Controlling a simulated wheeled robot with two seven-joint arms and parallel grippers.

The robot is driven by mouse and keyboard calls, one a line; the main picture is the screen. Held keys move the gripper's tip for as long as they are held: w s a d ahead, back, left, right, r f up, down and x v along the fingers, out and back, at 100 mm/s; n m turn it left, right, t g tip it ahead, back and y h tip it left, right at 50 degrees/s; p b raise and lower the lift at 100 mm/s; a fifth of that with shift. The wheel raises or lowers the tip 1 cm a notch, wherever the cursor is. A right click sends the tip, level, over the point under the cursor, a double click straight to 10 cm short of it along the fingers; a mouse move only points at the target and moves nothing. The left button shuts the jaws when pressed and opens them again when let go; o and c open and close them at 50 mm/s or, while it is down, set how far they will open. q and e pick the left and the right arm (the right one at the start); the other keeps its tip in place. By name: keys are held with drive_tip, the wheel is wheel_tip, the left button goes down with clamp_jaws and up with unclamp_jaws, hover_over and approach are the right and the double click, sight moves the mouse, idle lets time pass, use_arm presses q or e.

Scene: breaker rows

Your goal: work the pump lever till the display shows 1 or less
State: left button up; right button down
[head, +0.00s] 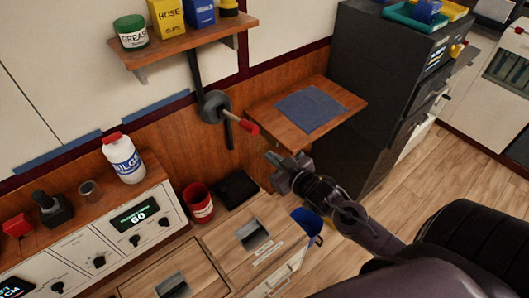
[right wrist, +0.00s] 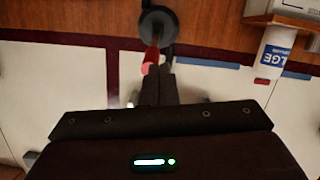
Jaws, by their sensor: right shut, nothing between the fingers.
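The pump lever (head: 245,126) is a rod with a red grip on a dark round pump body (head: 212,106) on the wood-panelled wall. The rod slants down to the right. The display (head: 135,214) on the white panel at left reads 60. My right gripper (head: 277,163) is in front of the lever, below and right of its red grip. In the right wrist view the red grip (right wrist: 149,66) shows right by the closed fingertips (right wrist: 158,75); I cannot tell whether they touch. The gripper holds nothing. My left gripper is not in view.
A small wooden shelf with a blue mat (head: 310,109) juts out right of the lever. A white bilge bottle (head: 123,160) stands at left. A dark cabinet (head: 378,75) rises at right.

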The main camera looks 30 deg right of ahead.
drive_tip(key=shift+s+r, duration=0.15)
drive_tip(key=shift+s, duration=0.55)
idle(0.5)
drive_tip(key=s+d+f+m+g+h, duration=0.1)
drive_tip(key=s+d+f+g, duration=0.3)
drive_tip(key=f, duration=1.1)
drive_tip(key=s+a+f+m+g+h, duration=0.1)
drive_tip(key=s+f+g, duration=0.2)
drive_tip(key=s+f, duration=0.85)
drive_tip(key=s+a+f+g, duration=0.3)
drive_tip(key=s+a+f, duration=0.1)
drive_tip(key=s+f, duration=0.7)
drive_tip(key=s+a+f+n+g, duration=0.1)
drive_tip(key=s+a+f+g, duration=0.3)
drive_tip(key=s+f, duration=0.7)
drive_tip(key=shift+a+f+g+y, duration=0.3)
drive_tip(key=shift+a+f, duration=0.4)
drive_tip(key=shift+a, duration=0.05)
drive_tip(key=shift+s+d, duration=0.1)
